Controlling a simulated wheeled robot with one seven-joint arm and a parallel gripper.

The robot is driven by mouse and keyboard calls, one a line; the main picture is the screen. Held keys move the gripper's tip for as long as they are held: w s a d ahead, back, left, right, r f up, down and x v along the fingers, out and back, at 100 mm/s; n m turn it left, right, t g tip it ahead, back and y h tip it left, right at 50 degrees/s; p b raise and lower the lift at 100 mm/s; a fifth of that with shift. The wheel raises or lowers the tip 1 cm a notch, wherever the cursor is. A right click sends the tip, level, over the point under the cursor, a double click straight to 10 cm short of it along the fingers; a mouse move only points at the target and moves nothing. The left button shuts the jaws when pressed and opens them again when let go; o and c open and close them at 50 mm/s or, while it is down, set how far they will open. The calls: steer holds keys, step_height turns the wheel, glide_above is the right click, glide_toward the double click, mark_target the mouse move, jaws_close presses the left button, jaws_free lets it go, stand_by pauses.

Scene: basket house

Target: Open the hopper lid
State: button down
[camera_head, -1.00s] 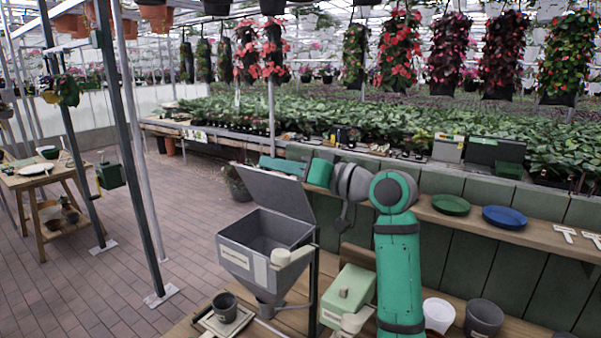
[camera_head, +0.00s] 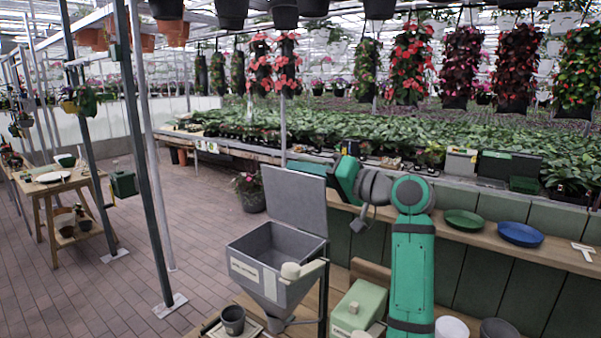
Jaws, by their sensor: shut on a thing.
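The grey hopper (camera_head: 259,272) stands at the lower middle, with a pale label on its front and its top open. Its grey lid (camera_head: 296,197) stands raised and nearly upright along the back edge. I see into the hopper's empty-looking inside. A cream, rounded piece (camera_head: 300,270) sits at the hopper's right front rim. My green arm rises right of the hopper and bends left at the elbow. Its far links reach toward the back of the lid. My gripper cannot be made out; the lid appears to hide it.
A dark pot (camera_head: 233,320) stands in front of the hopper, and a pale green box (camera_head: 357,306) to its right. A green plate (camera_head: 463,222) and a blue plate (camera_head: 521,233) lie on the shelf at right. Posts (camera_head: 150,180) stand left; brick floor there is open.

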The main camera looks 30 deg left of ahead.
steer(key=shift+w+f, duration=0.2)
steer(key=shift+f, duration=0.3)
steer(key=c, duration=1.9)
jaws_free()
steer(key=shift+o, duration=0.2)
steer(key=shift+r, duration=0.1)
steer(key=shift+s+r, duration=0.1)
steer(key=shift+r, duration=0.1)
steer(key=shift+d, duration=0.1)
steer(key=s+d, duration=0.1)
steer(key=d, duration=0.9)
steer(key=shift+s+d, duration=0.15)
steer(key=shift+d, duration=0.1)
